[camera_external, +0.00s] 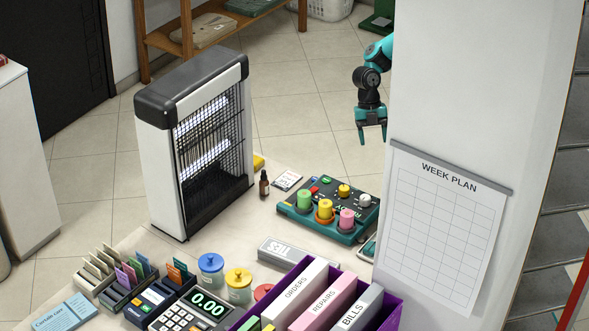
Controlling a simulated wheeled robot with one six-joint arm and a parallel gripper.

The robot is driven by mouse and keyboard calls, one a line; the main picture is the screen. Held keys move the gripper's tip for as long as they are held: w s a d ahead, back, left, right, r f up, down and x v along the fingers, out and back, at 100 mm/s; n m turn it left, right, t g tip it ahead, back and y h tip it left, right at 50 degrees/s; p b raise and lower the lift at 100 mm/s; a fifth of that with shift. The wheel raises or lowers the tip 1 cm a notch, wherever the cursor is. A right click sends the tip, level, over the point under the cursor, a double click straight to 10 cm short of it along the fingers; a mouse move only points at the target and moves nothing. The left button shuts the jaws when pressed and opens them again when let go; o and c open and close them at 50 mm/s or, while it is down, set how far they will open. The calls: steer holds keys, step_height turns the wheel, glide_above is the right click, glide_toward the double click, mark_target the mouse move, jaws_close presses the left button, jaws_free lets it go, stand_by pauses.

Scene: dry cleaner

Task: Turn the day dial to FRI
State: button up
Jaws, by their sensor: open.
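A teal control box (338,234) lies on the counter right of centre. It carries green (304,200), orange (324,210) and pink (346,219) cylinders, a small yellow knob (343,190) and a white knob (364,200). No day names are legible, so I cannot tell which part is the day dial or where it points. My gripper (372,133) is open and empty, pointing down. It hangs in the air above and behind the box, touching nothing, beside the white pillar. The pillar hides most of my arm.
The white pillar (450,110) with a week plan sheet (440,220) stands close on the right. A tall insect-killer lamp (160,180) stands left of the box. A small brown bottle (264,184), a grey block (285,252) and a purple binder crate (392,314) surround it.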

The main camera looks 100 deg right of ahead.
steer(key=w+d+f+n, duration=0.3)
steer(key=w+d+f, duration=0.1)
glide_toward(365, 197)
steer(key=shift+n, duration=0.3)
steer(key=x, duration=0.9)
steer(key=shift+d+f+b, duration=0.1)
steer(key=shift+b, duration=0.25)
steer(key=c, duration=0.9)
